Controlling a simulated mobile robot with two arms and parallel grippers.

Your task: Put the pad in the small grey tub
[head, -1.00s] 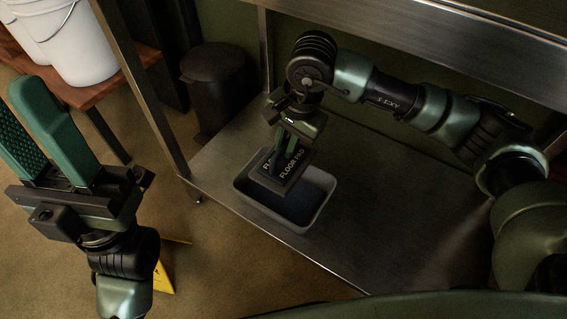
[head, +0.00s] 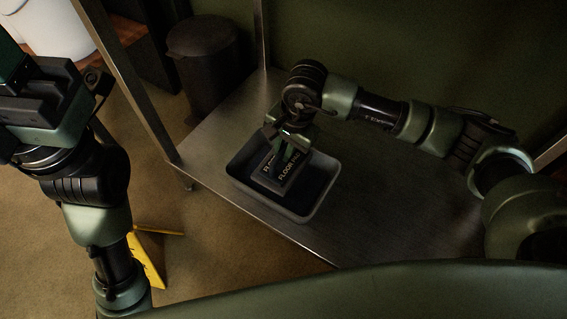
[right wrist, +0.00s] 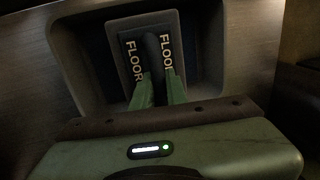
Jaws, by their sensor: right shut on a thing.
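In the right wrist view the green fingers (right wrist: 158,90) pinch the pad (right wrist: 131,62) within the tub (right wrist: 213,62). My left gripper (head: 22,85) is at the upper left, away from the tub, its fingers mostly cut off.
The tub stands on a metal shelf (head: 385,215) with clear room to its right. Metal posts (head: 130,85) rise at the shelf's corners.

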